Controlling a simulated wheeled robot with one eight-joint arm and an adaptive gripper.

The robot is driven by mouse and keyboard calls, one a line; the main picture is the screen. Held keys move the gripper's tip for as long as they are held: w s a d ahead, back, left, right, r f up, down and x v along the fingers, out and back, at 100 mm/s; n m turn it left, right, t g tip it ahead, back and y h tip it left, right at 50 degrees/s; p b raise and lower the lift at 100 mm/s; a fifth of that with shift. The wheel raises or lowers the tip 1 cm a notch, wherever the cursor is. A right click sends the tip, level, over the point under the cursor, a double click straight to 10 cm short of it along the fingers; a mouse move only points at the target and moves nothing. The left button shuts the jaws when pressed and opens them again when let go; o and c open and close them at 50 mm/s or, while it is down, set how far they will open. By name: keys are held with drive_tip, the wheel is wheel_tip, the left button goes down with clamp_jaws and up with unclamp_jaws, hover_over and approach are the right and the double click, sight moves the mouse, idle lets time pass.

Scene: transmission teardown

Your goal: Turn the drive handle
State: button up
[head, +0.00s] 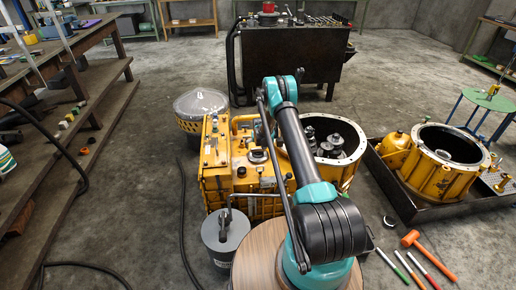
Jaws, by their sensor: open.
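The yellow transmission housing (214,160) stands on the floor in the middle of the head view, with its open round end (350,126) to the right showing gears (336,144) inside. A yellow bar shaped like a handle (240,120) shows on top at the back. I cannot tell which part is the drive handle. My arm rises from the bottom and crosses in front of the housing, hiding part of its middle. My gripper cannot be made out; the far end of my arm is hidden behind its own links.
A grey canister (226,240) stands front left of the housing. A second yellow casing (452,180) sits in a dark tray (416,217) on the right. An orange hammer (428,255) and pens lie front right. A dark bench stands behind. Floor on the left holds a cable.

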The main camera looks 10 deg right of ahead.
drive_tip(key=shift+f, duration=0.1)
drive_tip(key=c, duration=1.2)
drive_tip(key=shift+o, duration=0.2)
drive_tip(key=n+y, duration=0.1)
drive_tip(key=n, duration=0.3)
drive_tip(key=shift+d+n+y, duration=0.1)
drive_tip(key=shift+n+y, duration=0.3)
drive_tip(key=n, duration=0.2)
drive_tip(key=n+g+y, duration=0.1)
drive_tip(key=n, duration=0.1)
drive_tip(key=shift+n+y, duration=0.3)
drive_tip(key=o, duration=1.2)
drive_tip(key=shift+g, duration=0.3)
drive_tip(key=shift+c, duration=0.2)
